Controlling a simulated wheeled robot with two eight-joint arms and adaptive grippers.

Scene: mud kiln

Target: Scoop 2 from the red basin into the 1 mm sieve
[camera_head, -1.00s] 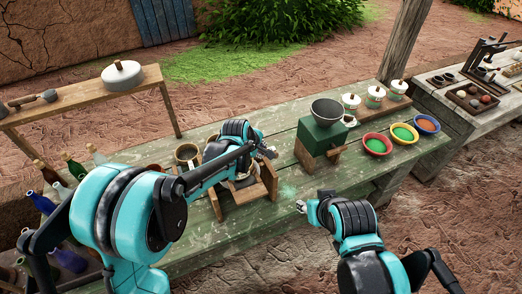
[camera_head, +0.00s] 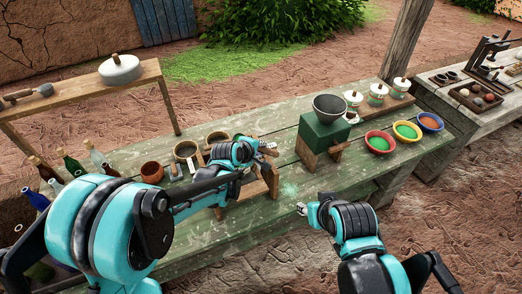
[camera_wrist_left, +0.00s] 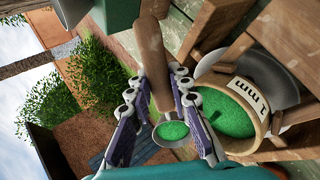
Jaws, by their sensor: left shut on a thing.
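My left gripper (camera_head: 268,147) is over the table, left of the green grinder. In the left wrist view it is shut on the wooden handle of a scoop (camera_wrist_left: 153,60), whose round bowl (camera_wrist_left: 172,131) holds green powder. The sieve labelled 1 mm (camera_wrist_left: 262,104) is right beside the bowl and has green powder inside. My left arm mostly hides the sieve in the head view; its wooden stand (camera_head: 261,187) shows. The red basin (camera_head: 380,135) with green powder stands right of the grinder. My right gripper (camera_head: 302,208) is at the table's front edge, its fingers too small to read.
The green grinder (camera_head: 322,136) with a grey bowl stands between stand and basins. Yellow (camera_head: 407,131) and blue basins (camera_head: 430,122) are beyond the red one. A terracotta pot (camera_head: 152,173) and several bottles (camera_head: 72,164) are at left. Bare table lies in front of the grinder.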

